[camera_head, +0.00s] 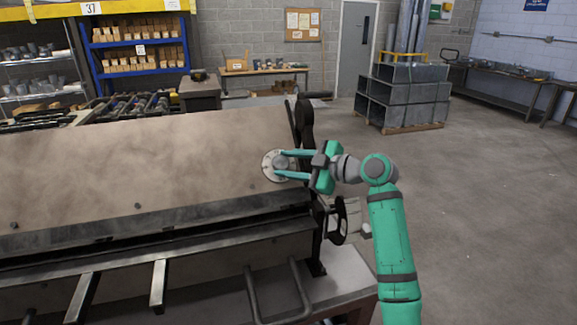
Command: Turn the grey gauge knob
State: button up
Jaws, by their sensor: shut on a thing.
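The grey gauge knob (282,160) stands out from a round, pale dial plate (268,172) near the right end of the big metal forming machine (150,165). My gripper (280,164) reaches in from the right, its two teal fingers above and below the knob. The fingers are shut on the knob. They cover part of the knob and dial, and I cannot make out any marks on the dial.
A black handwheel (338,220) sits at the machine's right end, below my arm. A dark upright lever or bracket (304,115) rises behind the dial. Stacked metal ducts (405,95) stand on a pallet at the back. The floor to the right is clear.

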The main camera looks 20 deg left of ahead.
jog(key=n, duration=0.1)
jog(key=n+g, duration=0.2)
jog(key=shift+w+r+h, duration=0.25)
jog(key=shift+w+h, duration=0.05)
jog(key=shift+h, duration=0.1)
jog(key=shift+s+a+n+g+h, duration=0.1)
jog(key=shift+n+g+h, duration=0.2)
jog(key=shift+n+g, duration=0.25)
jog(key=o, duration=1.1)
jog(key=shift+c, duration=0.2)
jog(key=v, duration=1.1)
jog(key=shift+f, duration=0.1)
